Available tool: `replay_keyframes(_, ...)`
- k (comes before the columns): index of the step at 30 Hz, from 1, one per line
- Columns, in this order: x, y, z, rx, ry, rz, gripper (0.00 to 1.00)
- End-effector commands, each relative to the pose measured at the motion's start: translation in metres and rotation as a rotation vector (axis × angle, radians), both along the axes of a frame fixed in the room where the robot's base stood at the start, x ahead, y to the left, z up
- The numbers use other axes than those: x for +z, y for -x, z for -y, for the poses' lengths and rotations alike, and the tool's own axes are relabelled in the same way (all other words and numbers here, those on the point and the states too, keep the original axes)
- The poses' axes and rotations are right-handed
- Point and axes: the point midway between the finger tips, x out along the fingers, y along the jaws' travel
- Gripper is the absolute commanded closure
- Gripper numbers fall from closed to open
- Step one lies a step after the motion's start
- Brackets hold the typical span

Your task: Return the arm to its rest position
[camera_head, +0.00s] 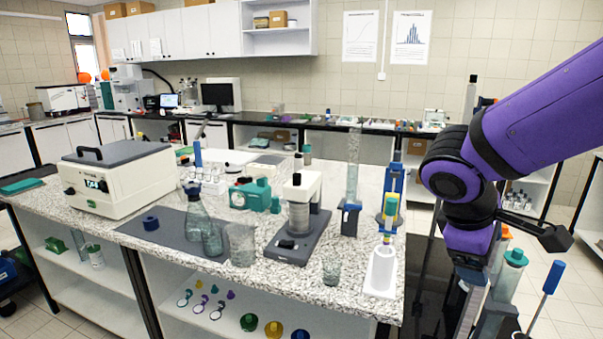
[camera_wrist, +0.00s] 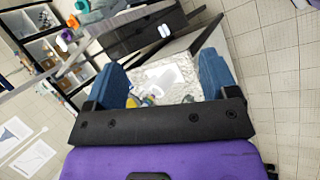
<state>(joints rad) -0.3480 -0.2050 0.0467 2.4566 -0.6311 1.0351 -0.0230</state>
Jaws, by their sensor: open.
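My purple arm (camera_head: 545,105) reaches in from the upper right in the head view and bends down beside the right end of the speckled bench (camera_head: 150,225). My gripper (camera_wrist: 166,78) shows in the wrist view with its two blue fingers wide apart and nothing between them. Beyond the fingers a patch of speckled bench top shows, with a white object and small yellow and blue shapes, apart from the gripper. In the head view I cannot make out the fingertips.
A white holder (camera_head: 381,270) with upright tools is near the right end, close to my arm. Tiled floor (camera_head: 560,270) lies right.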

Motion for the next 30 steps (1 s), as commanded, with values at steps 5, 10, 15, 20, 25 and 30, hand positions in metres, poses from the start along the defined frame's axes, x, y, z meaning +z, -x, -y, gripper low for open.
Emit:
replay_keyframes(5, 0.025, 0.031, 0.018, -0.204, -0.199, 0.116, 0.21)
replay_keyframes(10, 0.045, 0.058, 0.026, -0.376, -0.389, 0.234, 0.21)
replay_keyframes(15, 0.064, 0.080, 0.028, -0.519, -0.566, 0.357, 0.21)
replay_keyframes(20, 0.076, 0.094, 0.027, -0.599, -0.680, 0.436, 0.21)
replay_keyframes(25, 0.079, 0.097, 0.027, -0.613, -0.704, 0.454, 0.21)
replay_keyframes(30, 0.079, 0.097, 0.027, -0.613, -0.704, 0.454, 0.21)
